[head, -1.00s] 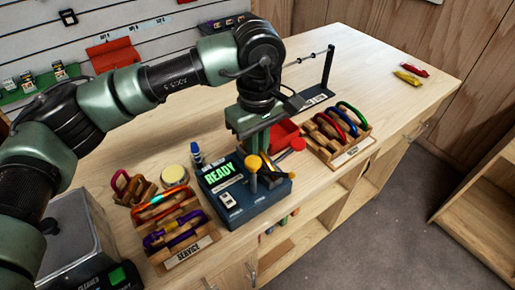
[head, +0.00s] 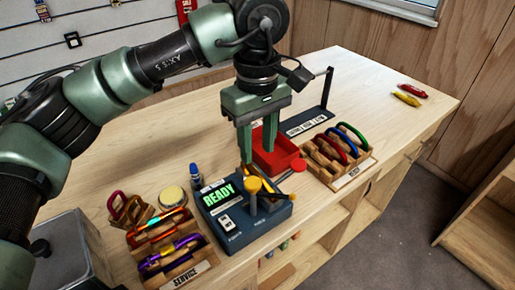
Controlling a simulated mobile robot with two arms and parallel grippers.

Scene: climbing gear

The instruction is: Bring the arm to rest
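My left arm comes in from the left and reaches over the wooden workbench (head: 390,85). My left gripper (head: 257,158) points down, with its two green fingers apart and nothing visible between them. It hangs above the back of a dark blue device (head: 250,222) whose green display reads READY. My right gripper is not in view.
A red open bin (head: 275,160) lies right behind the gripper. A wooden rack of carabiners (head: 340,160) stands to the right, a SERVICE rack (head: 185,272) at front left. A thin black post (head: 327,88) stands behind. The bench's right side is mostly clear.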

